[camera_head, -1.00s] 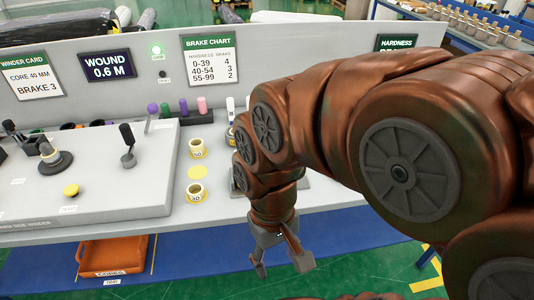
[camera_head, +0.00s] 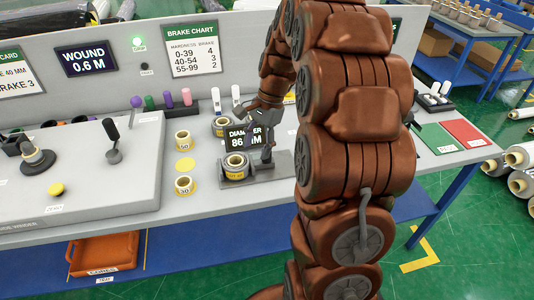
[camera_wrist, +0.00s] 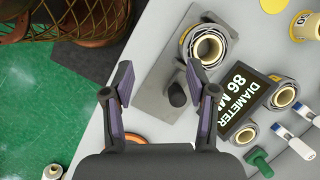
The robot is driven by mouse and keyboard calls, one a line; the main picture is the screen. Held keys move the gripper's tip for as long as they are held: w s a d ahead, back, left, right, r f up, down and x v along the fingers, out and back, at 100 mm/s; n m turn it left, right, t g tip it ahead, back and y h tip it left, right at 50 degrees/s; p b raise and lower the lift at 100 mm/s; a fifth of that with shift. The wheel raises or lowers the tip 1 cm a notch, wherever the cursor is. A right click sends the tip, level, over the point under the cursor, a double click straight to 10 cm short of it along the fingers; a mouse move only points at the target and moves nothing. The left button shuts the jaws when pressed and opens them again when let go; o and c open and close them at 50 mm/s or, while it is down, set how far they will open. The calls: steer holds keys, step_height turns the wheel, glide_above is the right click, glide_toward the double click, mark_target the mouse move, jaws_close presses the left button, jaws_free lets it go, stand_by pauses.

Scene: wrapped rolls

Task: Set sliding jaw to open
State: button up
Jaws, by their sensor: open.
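A grey measuring fixture (camera_head: 270,170) sits on the bench, with a wrapped roll (camera_head: 236,168) at its left end. The fixture's plate (camera_wrist: 160,108) and the roll (camera_wrist: 208,48) also show in the wrist view. A dark rounded knob (camera_wrist: 177,95), apparently the sliding jaw's handle, stands on the plate beside the roll. My gripper (camera_head: 266,140) is above the fixture, pointing down. In the wrist view my gripper (camera_wrist: 160,75) is open, with the knob between its two fingers, closer to the right one. I cannot tell whether a finger touches it. The jaw is partly hidden in the head view.
A display (camera_head: 240,138) reading DIAMETER 86 stands just behind the fixture. A green pad (camera_head: 436,137) and a red pad (camera_head: 466,132) lie to the right.

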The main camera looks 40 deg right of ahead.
steer(key=w+d+f+m+t, duration=0.1)
steer(key=w+d+f+m, duration=0.1)
steer(key=d, duration=0.3)
steer(key=w+d+f+m, duration=0.1)
steer(key=w+d+m, duration=0.1)
steer(key=d+m, duration=0.15)
steer(key=shift+n+y, duration=0.3)
steer(key=shift+n, duration=0.15)
steer(key=shift+d+p+x, duration=0.15)
steer(key=shift+p+x, duration=0.35)
steer(key=shift+x, duration=1.45)
steer(key=shift+d+p+x, duration=0.2)
steer(key=shift+p+x, duration=0.3)
steer(key=shift+x, duration=1.4)
steer(key=shift+f, duration=0.15)
jaws_close()
